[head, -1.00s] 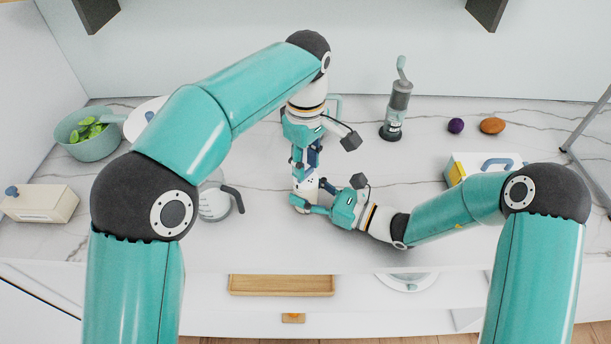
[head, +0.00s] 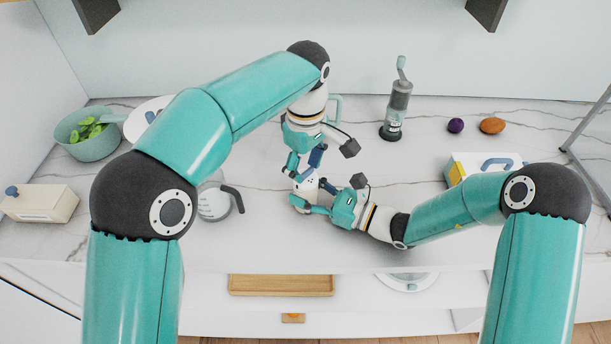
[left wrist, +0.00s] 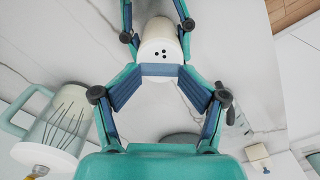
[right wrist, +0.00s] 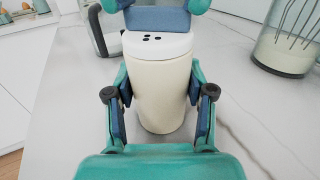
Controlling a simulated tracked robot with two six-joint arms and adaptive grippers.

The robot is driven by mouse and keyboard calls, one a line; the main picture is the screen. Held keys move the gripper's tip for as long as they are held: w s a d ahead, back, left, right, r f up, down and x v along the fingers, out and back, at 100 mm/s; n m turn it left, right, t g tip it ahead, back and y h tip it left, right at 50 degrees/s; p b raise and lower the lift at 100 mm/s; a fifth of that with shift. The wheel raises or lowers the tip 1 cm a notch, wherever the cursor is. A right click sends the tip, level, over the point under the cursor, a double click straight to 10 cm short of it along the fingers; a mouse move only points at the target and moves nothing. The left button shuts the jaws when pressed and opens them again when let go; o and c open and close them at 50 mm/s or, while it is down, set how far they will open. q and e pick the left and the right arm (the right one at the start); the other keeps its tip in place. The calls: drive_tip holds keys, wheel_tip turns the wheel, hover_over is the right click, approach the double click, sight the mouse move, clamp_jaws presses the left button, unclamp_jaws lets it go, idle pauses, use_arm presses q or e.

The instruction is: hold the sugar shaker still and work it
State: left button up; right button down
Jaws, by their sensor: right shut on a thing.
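The sugar shaker (head: 306,187) stands on the counter, a cream cylinder with a white lid pierced by dark holes. In the right wrist view the shaker (right wrist: 162,90) is upright between the fingers of my right gripper (right wrist: 161,118), which is shut on its body. My left gripper (left wrist: 158,78) is at the shaker's top, with its fingers angled in toward the lid (left wrist: 160,52). A blue piece lies across between its fingertips above part of the lid, so I cannot tell whether it grips anything.
A glass jug (head: 214,203) with a dark handle stands close to the left. A grey hand grinder (head: 397,108) is behind to the right.

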sight(306, 172)
use_arm(q)
drive_tip(key=shift+f, duration=0.1)
drive_tip(key=shift+c, duration=0.2)
drive_tip(key=m, duration=1)
drive_tip(key=shift+o, duration=0.3)
drive_tip(key=shift+c, duration=0.4)
drive_tip(key=shift+w+r, duration=0.1)
drive_tip(key=shift+r, duration=0.8)
drive_tip(key=shift+c, duration=1.3)
drive_tip(key=shift+r, duration=2.25)
drive_tip(key=shift+m, duration=0.3)
